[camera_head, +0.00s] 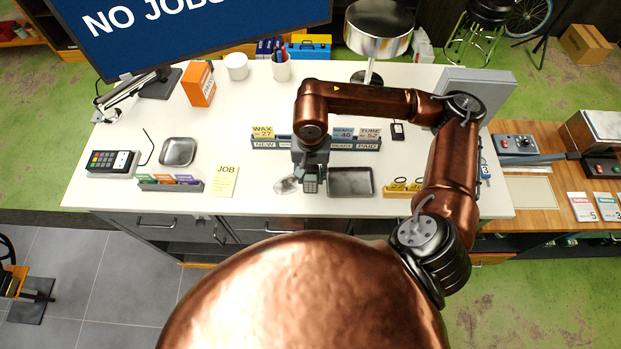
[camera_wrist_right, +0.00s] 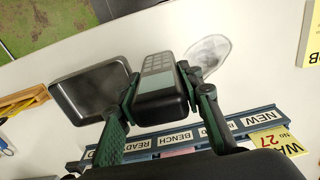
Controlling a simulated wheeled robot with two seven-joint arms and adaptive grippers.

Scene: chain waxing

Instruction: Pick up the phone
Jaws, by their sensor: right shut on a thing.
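The phone (camera_head: 311,182) is a small dark grey handset with a keypad, at the front of the white bench. In the right wrist view the phone (camera_wrist_right: 158,68) sits between the two green finger pads, keypad end away from the palm. My right gripper (camera_head: 311,172) points down over the bench and is shut on the phone; its fingers (camera_wrist_right: 160,98) press on both sides. I cannot tell whether the phone is clear of the bench top. My left gripper is not in view.
A dark metal tray (camera_head: 351,193) lies just right of the phone, and a clear shallow dish (camera_head: 286,185) just left. Behind stands a labelled card rack (camera_head: 265,144). A JOB note (camera_head: 224,181) and a card terminal (camera_head: 112,162) lie farther left. A monitor (camera_head: 200,30) overhangs the back left.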

